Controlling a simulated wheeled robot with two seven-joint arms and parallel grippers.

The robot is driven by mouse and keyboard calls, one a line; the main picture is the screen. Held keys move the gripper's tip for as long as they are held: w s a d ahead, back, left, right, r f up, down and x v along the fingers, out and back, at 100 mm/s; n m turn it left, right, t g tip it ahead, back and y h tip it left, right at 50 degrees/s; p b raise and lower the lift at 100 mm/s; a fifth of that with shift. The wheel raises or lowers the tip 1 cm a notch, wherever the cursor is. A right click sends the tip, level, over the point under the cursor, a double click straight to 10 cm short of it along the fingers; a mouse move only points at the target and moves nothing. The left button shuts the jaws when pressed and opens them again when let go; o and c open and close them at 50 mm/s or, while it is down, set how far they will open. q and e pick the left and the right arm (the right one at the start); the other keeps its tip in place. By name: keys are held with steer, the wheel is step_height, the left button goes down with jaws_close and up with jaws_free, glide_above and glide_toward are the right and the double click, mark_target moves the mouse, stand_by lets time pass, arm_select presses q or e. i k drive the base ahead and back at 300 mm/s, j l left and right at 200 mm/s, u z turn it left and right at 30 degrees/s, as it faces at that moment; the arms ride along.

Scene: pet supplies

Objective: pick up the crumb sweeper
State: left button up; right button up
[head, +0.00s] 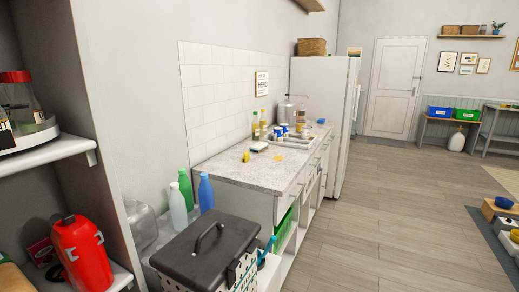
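I cannot make out a crumb sweeper for certain. On the speckled counter (225,172) lies a small flat white item with a dark edge (259,146), too small to identify. A small yellow object (246,156) stands nearer, towards the front of the counter. A flat yellow patch (279,157) lies to its right. Neither of my grippers shows in the head view.
A dark-lidded bin (207,250) and several bottles, one of them green (186,188), stand before the counter. Shelving with a red canister (82,253) is close on the left. A white fridge (322,95) stands beyond the counter.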

mark_target(261, 147)
steer(key=i+l+u, duration=0.1)
steer(key=i+l, duration=0.4)
steer(key=l, duration=0.2)
steer(key=i+l+u, duration=0.15)
steer(key=l, duration=0.25)
steer(key=i+l, duration=0.3)
steer(key=i+l+u, duration=0.15)
steer(key=l, duration=0.35)
steer(key=i+l, duration=0.25)
steer(key=l, duration=0.15)
steer(key=i+l+u, duration=0.15)
steer(key=l, duration=0.3)
steer(key=i+l, duration=0.25)
steer(key=l, duration=0.15)
steer(key=u, duration=0.05)
